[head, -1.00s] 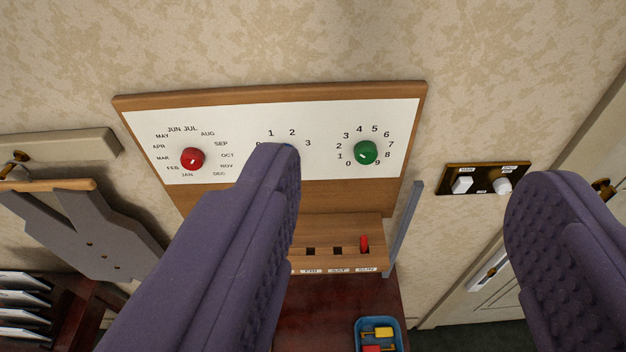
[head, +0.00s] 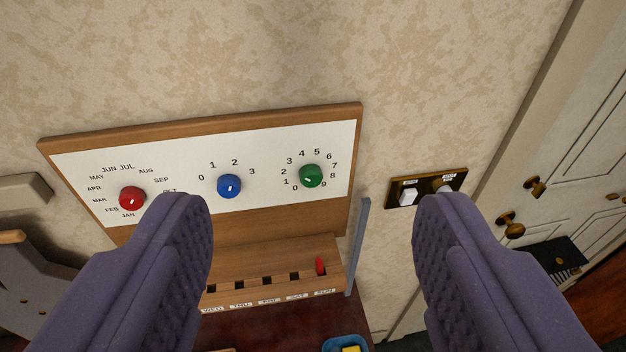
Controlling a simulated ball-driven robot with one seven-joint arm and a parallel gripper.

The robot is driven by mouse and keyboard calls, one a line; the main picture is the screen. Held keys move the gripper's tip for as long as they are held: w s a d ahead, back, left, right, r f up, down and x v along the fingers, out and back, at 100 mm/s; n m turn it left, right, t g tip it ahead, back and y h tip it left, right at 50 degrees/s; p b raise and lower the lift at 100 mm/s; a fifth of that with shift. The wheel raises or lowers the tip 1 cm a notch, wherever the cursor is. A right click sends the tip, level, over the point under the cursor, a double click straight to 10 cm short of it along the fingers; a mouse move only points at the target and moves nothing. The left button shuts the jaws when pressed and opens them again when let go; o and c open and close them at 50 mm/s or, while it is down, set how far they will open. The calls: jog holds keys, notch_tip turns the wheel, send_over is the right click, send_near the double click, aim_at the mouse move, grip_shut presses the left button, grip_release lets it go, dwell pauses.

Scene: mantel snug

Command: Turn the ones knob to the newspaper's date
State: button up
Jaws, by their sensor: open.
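The ones knob is the green knob (head: 311,176) on the right of the white calendar panel (head: 270,150), ringed by the digits 0 to 9. Its pale mark lies at the lower left, toward the 0 and 1 side. The blue tens knob (head: 229,186) is left of it, among 0 to 3. The red month knob (head: 131,200) is further left. My gripper (head: 314,222) is open and empty. Its two purple fingers stand wide apart in front of the board, with the green knob between and above the fingertips, untouched. No newspaper is visible.
Below the knobs is a weekday ledge (head: 270,268) with slots and a red peg (head: 320,266) at SUN. A grey upright strip (head: 358,245) stands at the board's right edge. A switch plate (head: 427,188) and a door (head: 560,170) are further right. A blue tray (head: 345,343) shows below.

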jog(key=w+d+f+p, duration=0.1)
jog(key=w+f+p, duration=0.5)
jog(key=w, duration=0.5)
jog(key=w+d+f+p, duration=0.1)
jog(key=w+f+p, duration=0.55)
jog(key=w, duration=0.35)
jog(key=t+y+p, duration=0.1)
jog(key=y+p, duration=0.1)
jog(key=p, duration=0.3)
send_near(312, 183)
jog(key=w+d+r, duration=0.1)
jog(key=w+r, duration=0.2)
jog(key=r, duration=0.1)
notch_tip(312, 183, down, 5)
jog(key=s+m+t+y+p, duration=0.1)
jog(key=s+p, duration=0.1)
jog(key=p, duration=0.1)
jog(key=w, duration=0.2)
jog(key=w+a, duration=0.1)
jog(key=w, duration=0.1)
jog(key=w+a, duration=0.1)
jog(key=w, duration=0.2)
jog(key=shift+w+f, duration=0.1)
jog(key=c, duration=1.1)
jog(key=shift+o, duration=0.2)
jog(key=shift+f+b, duration=0.1)
jog(key=shift+b, duration=0.3)
